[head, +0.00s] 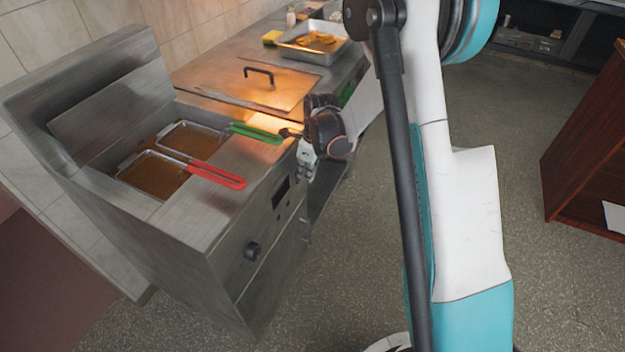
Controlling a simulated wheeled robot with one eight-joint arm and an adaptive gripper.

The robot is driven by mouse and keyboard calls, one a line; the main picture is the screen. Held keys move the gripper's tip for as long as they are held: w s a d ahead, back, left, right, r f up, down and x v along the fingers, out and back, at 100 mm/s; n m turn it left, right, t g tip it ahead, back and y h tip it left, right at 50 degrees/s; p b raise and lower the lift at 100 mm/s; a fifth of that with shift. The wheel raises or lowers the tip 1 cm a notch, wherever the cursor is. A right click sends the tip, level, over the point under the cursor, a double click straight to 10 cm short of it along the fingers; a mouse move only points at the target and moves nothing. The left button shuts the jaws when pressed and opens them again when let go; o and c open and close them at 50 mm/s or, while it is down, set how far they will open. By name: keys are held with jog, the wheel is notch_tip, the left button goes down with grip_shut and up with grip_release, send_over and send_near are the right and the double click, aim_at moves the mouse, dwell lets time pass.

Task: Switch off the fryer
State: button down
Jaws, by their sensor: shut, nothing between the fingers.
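The steel fryer (222,225) stands at the left in the head view. Two baskets sit in its oil wells, one with a red handle (217,176) and one with a green handle (256,133). A black round knob (251,250) is on the front face. A small dark panel (281,191) is farther along that face. My gripper (305,161) is shut and empty near the far right end of the fryer's front, beyond the panel and close to the green handle's end. I cannot tell whether it touches the fryer. Its wrist partly hides the fingers.
A steel counter with a black-handled lid (258,76) adjoins the fryer. A tray of food (314,42) and a yellow sponge (271,37) are behind it. A reddish wooden cabinet (590,145) stands at the right. The floor before the fryer is clear.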

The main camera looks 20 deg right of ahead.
jog(key=shift+w+r+p, duration=0.1)
jog(key=shift+r+p, duration=0.2)
jog(key=shift+r, duration=0.5)
jog(key=shift+d, duration=0.1)
